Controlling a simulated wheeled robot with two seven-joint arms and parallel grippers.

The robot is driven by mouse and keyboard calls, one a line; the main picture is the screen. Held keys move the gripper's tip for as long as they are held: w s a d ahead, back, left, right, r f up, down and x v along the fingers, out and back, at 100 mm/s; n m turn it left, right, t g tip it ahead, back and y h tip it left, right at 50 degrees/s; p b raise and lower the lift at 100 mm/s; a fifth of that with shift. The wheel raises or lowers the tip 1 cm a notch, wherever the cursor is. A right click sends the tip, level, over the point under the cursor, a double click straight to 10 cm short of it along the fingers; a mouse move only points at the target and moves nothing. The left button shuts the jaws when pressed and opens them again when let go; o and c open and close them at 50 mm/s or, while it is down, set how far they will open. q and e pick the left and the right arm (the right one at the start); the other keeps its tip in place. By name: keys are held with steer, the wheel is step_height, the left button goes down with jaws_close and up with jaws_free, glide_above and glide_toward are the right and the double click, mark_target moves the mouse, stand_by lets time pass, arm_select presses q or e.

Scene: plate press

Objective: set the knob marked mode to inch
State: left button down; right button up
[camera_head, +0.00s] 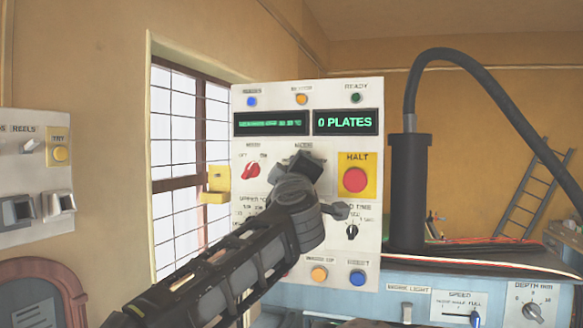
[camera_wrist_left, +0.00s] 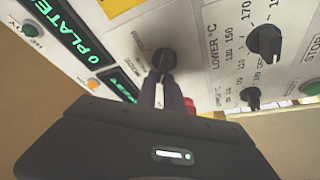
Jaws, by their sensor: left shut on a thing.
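The white control panel (camera_head: 240,225) faces me in the middle of the head view. My left gripper (camera_head: 303,165) reaches its upper middle, below a small blurred label. In the left wrist view the fingers of my left gripper (camera_wrist_left: 162,78) are shut on a round black knob (camera_wrist_left: 163,59). The small lettering beside this knob looks like MODE, but its position marks are too blurred to read, so its setting cannot be told. In the head view my gripper hides this knob. My right gripper is in neither view.
A red knob (camera_head: 251,170) sits left of my gripper, and the red HALT button (camera_head: 355,180) sits close on its right. A small black knob (camera_head: 351,232) is lower right. A black cylinder with a hose (camera_head: 409,190) stands right of the panel.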

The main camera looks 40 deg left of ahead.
arm_select(q)
steer(key=shift+w+d+f, duration=0.15)
steer(key=shift+w+f, duration=0.15)
steer(key=shift+f, duration=0.15)
steer(key=c, duration=1.7)
jaws_free()
steer(key=shift+o, duration=1.2)
steer(key=shift+w+d+r, duration=0.1)
steer(key=shift+w, duration=0.05)
steer(key=b+v, duration=0.2)
steer(key=v, duration=0.6)
steer(key=shift+b, duration=0.3)
steer(key=shift+r, duration=0.1)
